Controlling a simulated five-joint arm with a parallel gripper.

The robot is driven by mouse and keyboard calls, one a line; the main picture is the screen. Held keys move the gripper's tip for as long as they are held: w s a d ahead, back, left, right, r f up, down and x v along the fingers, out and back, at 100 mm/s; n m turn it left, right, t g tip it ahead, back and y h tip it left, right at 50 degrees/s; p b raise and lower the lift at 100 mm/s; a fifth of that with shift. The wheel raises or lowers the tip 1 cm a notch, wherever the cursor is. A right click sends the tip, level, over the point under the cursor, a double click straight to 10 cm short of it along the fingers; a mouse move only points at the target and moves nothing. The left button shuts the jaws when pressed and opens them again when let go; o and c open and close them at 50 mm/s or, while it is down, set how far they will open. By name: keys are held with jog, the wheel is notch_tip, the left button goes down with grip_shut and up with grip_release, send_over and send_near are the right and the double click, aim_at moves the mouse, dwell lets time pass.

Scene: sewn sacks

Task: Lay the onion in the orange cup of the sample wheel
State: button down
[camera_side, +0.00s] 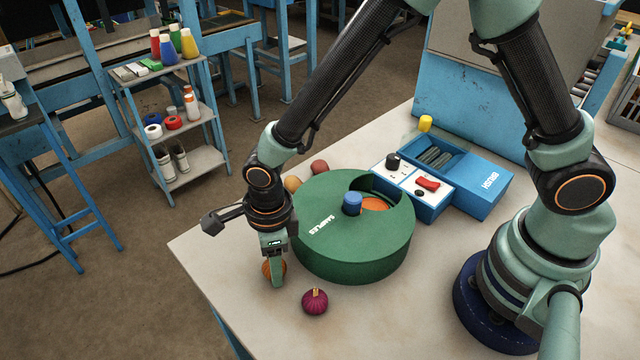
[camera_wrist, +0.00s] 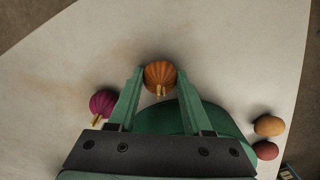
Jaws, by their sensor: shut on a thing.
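An orange-brown ribbed onion (camera_side: 267,270) is between the fingers of my gripper (camera_side: 274,272), low at the table's left side. In the wrist view the onion (camera_wrist: 160,74) sits between both fingertips (camera_wrist: 160,78), its pale stalk toward me. I cannot tell if it touches the table. The green sample wheel (camera_side: 340,255), marked SAMPLES, stands just right of my gripper. Its blue knob (camera_side: 352,204) is on top. The cover's opening shows an orange cup (camera_side: 374,204), partly hidden by the knob. The wheel's green edge (camera_wrist: 228,119) shows behind the fingers in the wrist view.
A magenta ribbed sack (camera_side: 315,301) lies in front of the wheel. An orange-tan sack (camera_side: 292,183) and a reddish one (camera_side: 319,167) lie behind it. A blue brush box (camera_side: 470,180) with a switch panel (camera_side: 412,184) stands right of the wheel.

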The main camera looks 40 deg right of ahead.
jog(key=shift+f, duration=0.3)
jog(key=shift+c, duration=1.6)
grip_release()
notch_tip(320, 180, up, 12)
jog(key=s+d+r+n+t, duration=0.1)
jog(key=d+r+n+t, duration=0.1)
jog(key=d+r+n, duration=0.4)
jog(key=s+d+r+n+t, duration=0.2)
jog(key=d+r+n, duration=0.4)
jog(key=d+n, duration=1)
jog(key=shift+s+d+r+t, duration=0.15)
jog(key=shift+d+r+t, duration=0.2)
jog(key=shift+t, duration=0.15)
jog(key=shift+s+d+n, duration=0.2)
jog(key=shift+d+n, duration=0.15)
jog(key=shift+n, duration=0.45)
jog(key=shift+c, duration=1.2)
